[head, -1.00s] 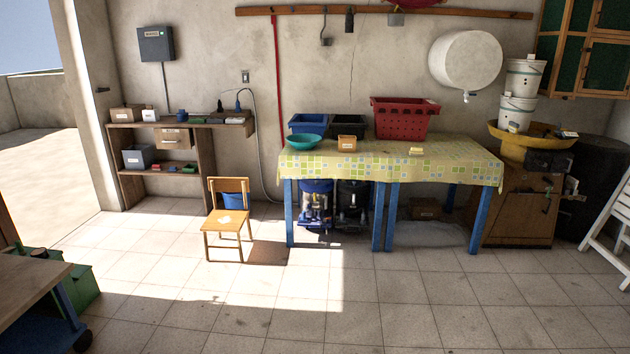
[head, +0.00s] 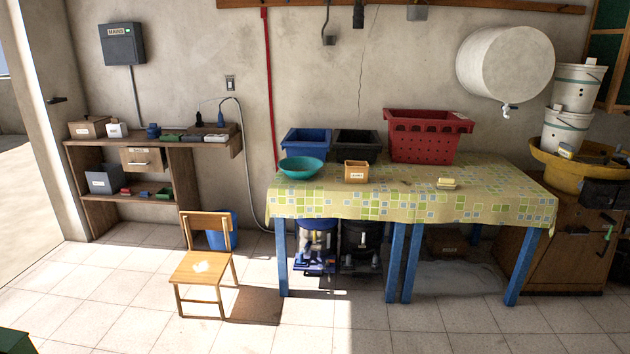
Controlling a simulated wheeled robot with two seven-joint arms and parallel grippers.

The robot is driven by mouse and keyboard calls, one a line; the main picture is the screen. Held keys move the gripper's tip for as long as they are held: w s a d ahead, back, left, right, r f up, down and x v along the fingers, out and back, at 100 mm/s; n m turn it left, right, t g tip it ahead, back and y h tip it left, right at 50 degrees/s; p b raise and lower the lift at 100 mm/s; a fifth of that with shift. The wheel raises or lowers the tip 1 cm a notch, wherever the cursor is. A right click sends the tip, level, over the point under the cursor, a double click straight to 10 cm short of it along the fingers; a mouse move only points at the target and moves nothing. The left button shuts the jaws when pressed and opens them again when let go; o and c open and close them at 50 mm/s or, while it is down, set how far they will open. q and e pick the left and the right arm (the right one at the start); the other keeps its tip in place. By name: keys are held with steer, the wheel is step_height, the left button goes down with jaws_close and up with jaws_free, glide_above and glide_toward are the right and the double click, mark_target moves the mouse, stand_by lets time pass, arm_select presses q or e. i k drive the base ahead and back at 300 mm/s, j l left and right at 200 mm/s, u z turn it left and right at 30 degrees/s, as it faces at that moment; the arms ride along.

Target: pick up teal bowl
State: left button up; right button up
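The teal bowl (head: 301,168) sits upright on the left part of the table (head: 420,208), which has a green and yellow checked cloth. It stands in front of the blue crate (head: 306,139) and to the left of a small tan box (head: 356,172). Its inside looks empty from here. Neither of my grippers shows in the head view. The table is some distance ahead of me.
A wooden chair (head: 206,262) stands on the floor, left of the table's front-left leg. A black crate (head: 355,144) and a red crate (head: 424,138) stand at the table's back. Tiled floor (head: 270,330) before the table looks clear.

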mark_target(297, 168)
steer(key=i, duration=1.85)
